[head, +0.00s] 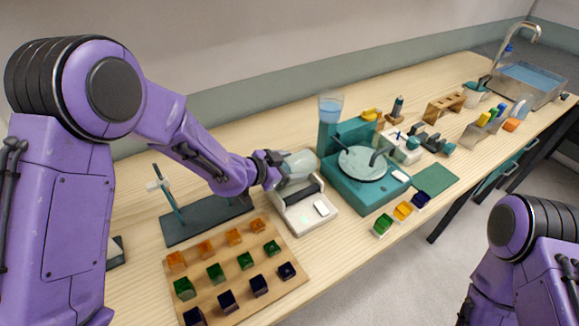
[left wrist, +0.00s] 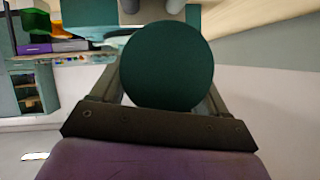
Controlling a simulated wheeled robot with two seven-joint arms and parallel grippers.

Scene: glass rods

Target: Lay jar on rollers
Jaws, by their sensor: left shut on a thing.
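The jar (head: 299,164) is pale and see-through and lies on its side. My left gripper (head: 272,167) is shut on its near-left end. In the left wrist view a dark green round end (left wrist: 172,66), apparently the jar's lid, sits between the fingers and hides what lies beyond. The roller machine (head: 311,212) is a white base with dark rollers (head: 302,191), directly below the jar in the head view. I cannot tell whether the jar touches the rollers. My right gripper is out of view; only part of my right arm shows at the lower right.
A teal wheel machine (head: 365,182) with a blue-liquid cup (head: 331,107) stands close right of the rollers. A wooden board (head: 213,274) with several coloured blocks lies in front-left. A dark stand (head: 207,221) is behind it. More blocks (head: 403,210) sit near the front edge.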

